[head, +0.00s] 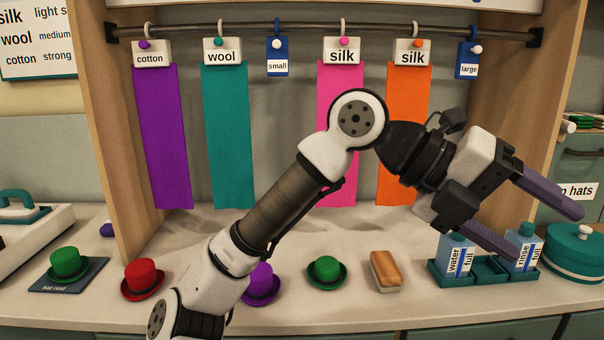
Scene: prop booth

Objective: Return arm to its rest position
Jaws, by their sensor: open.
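My gripper (530,222) is at the right of the head view, at the end of my raised arm. Its two purple fingers are spread apart with nothing between them. The lower finger is near the water bottle (456,258) in the picture; I cannot tell whether they touch. My arm crosses the middle of the view and hides part of the pink silk strip (340,85) and part of the purple hat (262,283).
Hats in red (143,278) and green (326,271) and a brush (385,270) stand on the counter (330,310). A teal caddy (490,268) holds the water and rinse bottles. A teal pot (578,252) is at right. Fabric strips hang from a rail (310,30).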

